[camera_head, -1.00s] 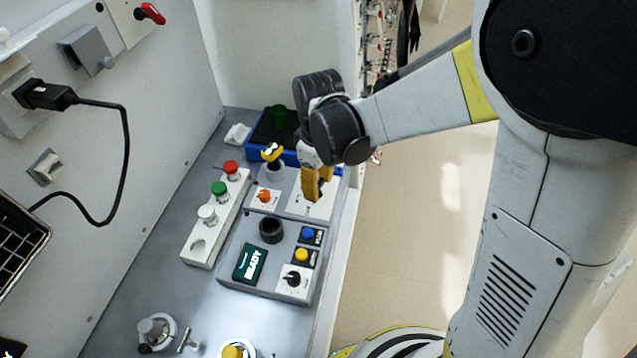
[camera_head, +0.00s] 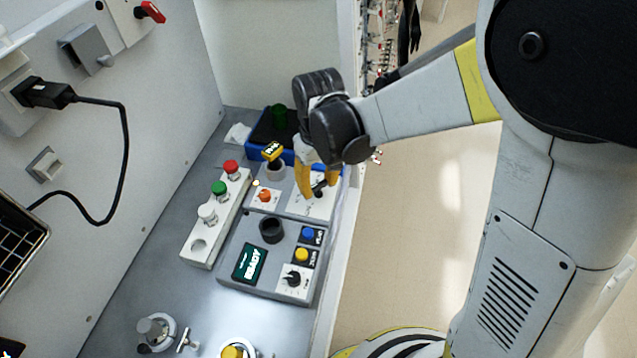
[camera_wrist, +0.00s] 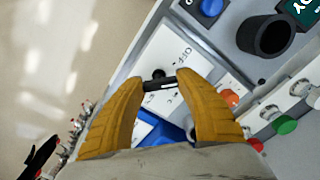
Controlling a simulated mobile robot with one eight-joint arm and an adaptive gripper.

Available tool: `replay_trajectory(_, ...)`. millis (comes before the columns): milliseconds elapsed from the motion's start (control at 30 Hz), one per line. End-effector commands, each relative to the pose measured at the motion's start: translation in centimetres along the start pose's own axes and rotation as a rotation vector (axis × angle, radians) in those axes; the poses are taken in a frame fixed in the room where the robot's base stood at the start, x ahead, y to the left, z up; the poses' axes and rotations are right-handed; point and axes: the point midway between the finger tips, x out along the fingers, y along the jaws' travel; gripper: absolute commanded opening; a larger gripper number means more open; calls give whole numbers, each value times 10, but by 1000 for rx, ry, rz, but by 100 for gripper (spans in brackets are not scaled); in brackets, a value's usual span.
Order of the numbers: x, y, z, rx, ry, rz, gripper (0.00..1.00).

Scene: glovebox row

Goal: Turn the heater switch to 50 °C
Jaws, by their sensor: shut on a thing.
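The black knob of what looks like the heater switch (camera_head: 319,188) sits on a white plate near the back right of the console. My gripper (camera_head: 318,186) reaches down over it, a yellow finger on either side. In the wrist view the black knob (camera_wrist: 160,84) lies between the fingertips of my gripper (camera_wrist: 160,80), shut on it. The knob carries a white line. The white plate (camera_wrist: 165,50) shows an "OFF" mark beside the knob; other marks are partly hidden or too small to read, so I cannot tell the setting.
An orange knob (camera_head: 264,195) and a yellow-topped part (camera_head: 271,151) stand left of the gripper. In front are a black cup-like socket (camera_head: 271,230), blue button (camera_head: 308,234), yellow button (camera_head: 302,255), another black selector (camera_head: 293,279) and a "READY" screen (camera_head: 249,263). A blue tray (camera_head: 262,148) lies behind.

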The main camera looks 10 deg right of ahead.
Motion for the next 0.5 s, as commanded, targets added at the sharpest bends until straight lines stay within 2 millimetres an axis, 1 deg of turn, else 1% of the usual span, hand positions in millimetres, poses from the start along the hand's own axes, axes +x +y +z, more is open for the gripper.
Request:
replay_trajectory(200, 1, 0, 1, 102, -2, 0, 12)
replay_trajectory(500, 0, 0, 0, 157, -2, 0, 12)
